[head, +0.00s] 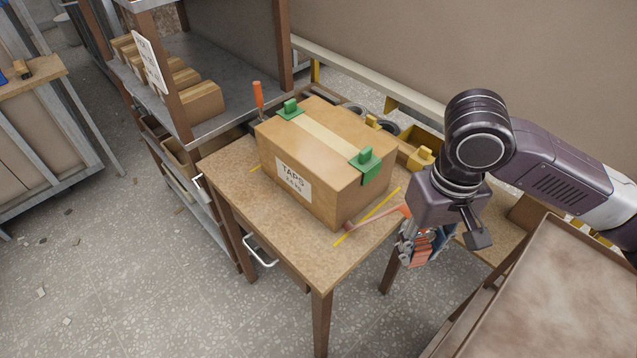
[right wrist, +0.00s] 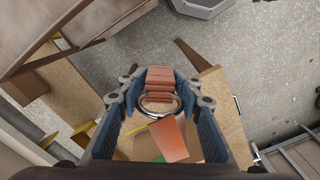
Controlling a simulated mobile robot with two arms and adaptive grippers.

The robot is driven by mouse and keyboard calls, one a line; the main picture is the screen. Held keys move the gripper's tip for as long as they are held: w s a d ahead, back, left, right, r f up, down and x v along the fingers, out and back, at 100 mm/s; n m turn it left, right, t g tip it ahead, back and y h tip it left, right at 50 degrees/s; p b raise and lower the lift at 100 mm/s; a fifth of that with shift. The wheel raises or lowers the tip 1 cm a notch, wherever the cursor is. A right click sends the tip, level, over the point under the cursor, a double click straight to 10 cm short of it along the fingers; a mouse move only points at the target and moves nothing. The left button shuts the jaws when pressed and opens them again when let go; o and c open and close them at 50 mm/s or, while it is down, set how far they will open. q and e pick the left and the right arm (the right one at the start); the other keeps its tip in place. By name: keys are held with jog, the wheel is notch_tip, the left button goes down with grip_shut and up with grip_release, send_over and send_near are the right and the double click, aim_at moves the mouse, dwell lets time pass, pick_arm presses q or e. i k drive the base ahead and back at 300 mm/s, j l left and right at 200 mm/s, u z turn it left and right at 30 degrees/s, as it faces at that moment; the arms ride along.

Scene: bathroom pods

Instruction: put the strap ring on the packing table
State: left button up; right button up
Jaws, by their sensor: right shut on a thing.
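The strap ring (head: 421,248) is orange strap with a metal ring. My right gripper (head: 428,245) is shut on it, just off the right edge of the packing table. In the right wrist view the strap ring (right wrist: 160,78) sits between the two fingers, with its metal ring partly hidden by an orange piece. The packing table (head: 300,257) has a tan wooden top. A cardboard box (head: 325,160) labelled "TAPS" stands on it with green corner pieces and a pale tape strip. My left gripper is not in view.
A brown-topped cart (head: 560,300) stands at the lower right. A shelf (head: 200,70) with small boxes is at the left. The table's front corner is bare.

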aim_at(238, 178)
jog(key=i+j+u, duration=0.15)
jog(key=u, duration=0.2)
jog(key=i+j+u, duration=0.15)
jog(key=u, duration=0.25)
jog(key=i+u, duration=0.35)
jog(key=k+j, duration=0.05)
jog(key=k, duration=0.05)
